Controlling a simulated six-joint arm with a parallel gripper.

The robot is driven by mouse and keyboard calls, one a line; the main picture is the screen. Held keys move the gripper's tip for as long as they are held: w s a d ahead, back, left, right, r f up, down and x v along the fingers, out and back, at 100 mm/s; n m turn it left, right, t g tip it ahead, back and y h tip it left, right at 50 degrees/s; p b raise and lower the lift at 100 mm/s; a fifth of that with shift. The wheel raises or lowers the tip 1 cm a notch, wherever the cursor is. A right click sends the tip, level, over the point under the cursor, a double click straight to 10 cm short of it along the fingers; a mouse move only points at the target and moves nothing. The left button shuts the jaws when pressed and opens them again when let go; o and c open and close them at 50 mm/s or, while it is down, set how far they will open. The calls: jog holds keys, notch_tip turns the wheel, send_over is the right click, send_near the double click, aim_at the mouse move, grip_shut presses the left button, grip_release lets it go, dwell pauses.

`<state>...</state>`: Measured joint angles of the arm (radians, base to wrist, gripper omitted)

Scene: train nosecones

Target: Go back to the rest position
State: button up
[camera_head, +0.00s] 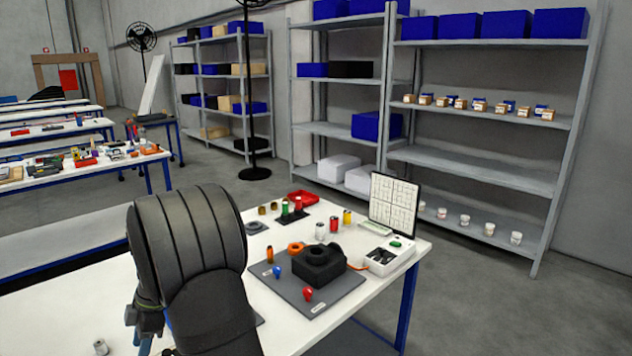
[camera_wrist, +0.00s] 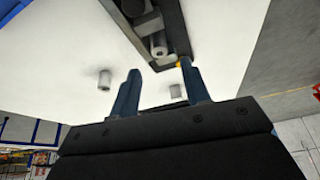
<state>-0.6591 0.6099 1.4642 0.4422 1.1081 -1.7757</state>
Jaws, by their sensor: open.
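My gripper (camera_wrist: 159,66) shows in the wrist view as two blue fingers standing apart, with nothing held between them. The fingers point toward a white tabletop (camera_wrist: 60,60). A dark frame-like part with a grey cylinder (camera_wrist: 158,45) inside lies beyond the fingertips. In the head view my dark arm fills the lower left and the gripper fingers are hidden.
The white table (camera_head: 280,335) holds a grey mat (camera_head: 340,296) with a black block (camera_head: 318,264), a blue piece (camera_head: 277,271) and a red piece (camera_head: 307,293). Shelves line the wall.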

jog(key=v, duration=0.6)
jog(key=x, duration=1.2)
jog(key=shift+s+f, duration=0.1)
jog(key=shift+f, duration=0.2)
jog(key=shift+a+r, duration=0.15)
jog(key=shift+r, duration=0.15)
notch_tip(320, 180, up, 4)
jog(key=shift+f, duration=0.15)
jog(key=w+d+r, duration=0.3)
jog(key=d+r, duration=0.4)
jog(key=d, duration=0.4)
jog(key=w+a+f+m+t, duration=0.1)
jog(key=w+a+m+t, duration=0.5)
jog(key=w+a+m, duration=0.4)
jog(key=shift+w+a+f+m+h, duration=0.25)
jog(key=shift+w+f+m+h, duration=0.15)
jog(key=shift+w+m, duration=3.15)
